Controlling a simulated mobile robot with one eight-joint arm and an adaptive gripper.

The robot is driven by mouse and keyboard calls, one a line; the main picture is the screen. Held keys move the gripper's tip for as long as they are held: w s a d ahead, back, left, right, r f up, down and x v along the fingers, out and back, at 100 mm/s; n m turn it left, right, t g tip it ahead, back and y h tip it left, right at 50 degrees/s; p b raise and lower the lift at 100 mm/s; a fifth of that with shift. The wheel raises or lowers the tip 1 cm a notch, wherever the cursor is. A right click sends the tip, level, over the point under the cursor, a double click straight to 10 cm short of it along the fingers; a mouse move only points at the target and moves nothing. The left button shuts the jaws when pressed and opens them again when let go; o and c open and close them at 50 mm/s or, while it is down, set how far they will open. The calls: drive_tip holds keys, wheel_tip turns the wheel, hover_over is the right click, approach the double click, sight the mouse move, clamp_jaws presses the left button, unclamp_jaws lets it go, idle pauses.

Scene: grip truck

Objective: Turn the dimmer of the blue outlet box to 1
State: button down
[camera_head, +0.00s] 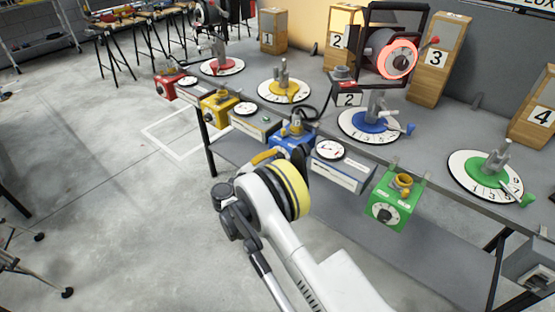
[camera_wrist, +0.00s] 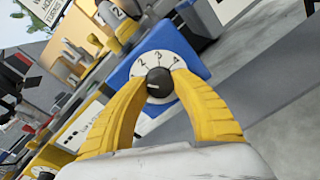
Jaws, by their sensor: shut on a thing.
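The blue outlet box (camera_wrist: 193,49) is in the middle of the wrist view, with a white numbered dial and a black dimmer knob (camera_wrist: 158,82). Numbers 2, 3 and 4 can be made out along the dial's upper side; the knob's exact setting is too small to tell. My gripper's yellow fingers (camera_wrist: 156,86) are on either side of the knob, shut on it. In the head view the blue box (camera_head: 291,139) hangs at the table's front edge, partly hidden by my arm. My gripper (camera_head: 268,157) is in front of it there.
Red (camera_head: 166,87), yellow (camera_head: 219,106) and green (camera_head: 394,199) boxes hang along the same edge, with white gauge boxes (camera_head: 342,164) between. Above stand numbered round dials and a black-framed device with a glowing red ring (camera_head: 398,61). Open floor lies to the left.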

drive_tip(key=shift+n, duration=0.6)
drive_tip(key=c, duration=1)
unclamp_jaws()
drive_tip(key=v, duration=1.2)
drive_tip(key=shift+w+r, duration=0.1)
